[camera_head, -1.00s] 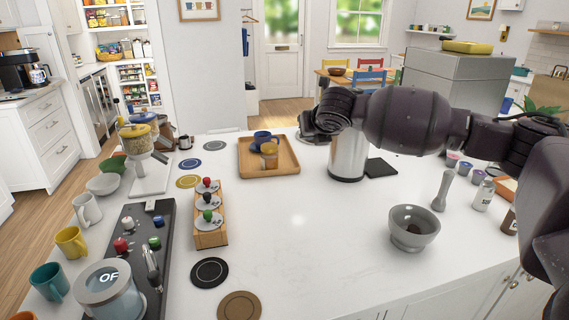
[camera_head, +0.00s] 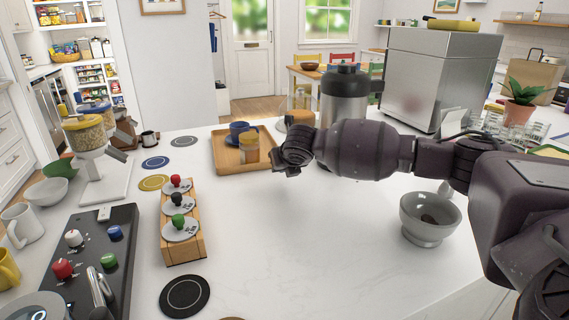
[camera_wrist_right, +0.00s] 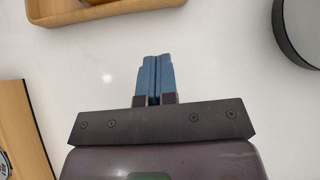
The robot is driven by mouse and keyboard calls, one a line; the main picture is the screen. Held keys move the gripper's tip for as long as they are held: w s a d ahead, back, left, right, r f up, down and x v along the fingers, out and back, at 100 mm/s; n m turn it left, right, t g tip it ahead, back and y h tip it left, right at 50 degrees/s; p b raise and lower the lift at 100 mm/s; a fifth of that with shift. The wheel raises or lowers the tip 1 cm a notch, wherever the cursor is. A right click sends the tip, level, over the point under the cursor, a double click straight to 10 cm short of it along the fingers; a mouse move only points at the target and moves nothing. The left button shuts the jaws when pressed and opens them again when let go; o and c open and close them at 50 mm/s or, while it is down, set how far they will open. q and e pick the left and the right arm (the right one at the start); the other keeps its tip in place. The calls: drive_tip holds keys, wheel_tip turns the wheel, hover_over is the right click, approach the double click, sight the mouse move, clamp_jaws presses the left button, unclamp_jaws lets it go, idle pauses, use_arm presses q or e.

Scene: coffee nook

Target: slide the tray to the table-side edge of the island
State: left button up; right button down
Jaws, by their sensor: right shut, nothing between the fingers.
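The wooden tray (camera_head: 228,169) lies on the white island top left of centre in the head view. My left gripper is not in view.
A steel dispenser with a black lid (camera_head: 344,95) stands right of the tray behind my arm. A wooden rack (camera_head: 186,245) stands front left, a grey bowl (camera_head: 430,222) at right. A coaster (camera_head: 184,140) lies left of the tray. The middle foreground counter is clear.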

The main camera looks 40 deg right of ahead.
sight(278, 175)
drive_tip(key=x, duration=0.3)
drive_tip(key=shift+f+b, duration=0.35)
drive_tip(key=shift+b, duration=0.05)
drive_tip(key=shift+w+d+r+b, duration=0.1)
drive_tip(key=shift+w+d+b, duration=0.1)
drive_tip(key=shift+w, duration=0.4)
drive_tip(key=shift+w+d+b, duration=0.1)
drive_tip(key=shift+w+b, duration=0.05)
drive_tip(key=shift+w, duration=0.45)
drive_tip(key=shift+w+d+r, duration=0.15)
drive_tip(key=shift+w+d, duration=0.05)
drive_tip(key=shift+w, duration=0.4)
drive_tip(key=shift+w+r, duration=0.1)
drive_tip(key=shift+r, duration=0.05)
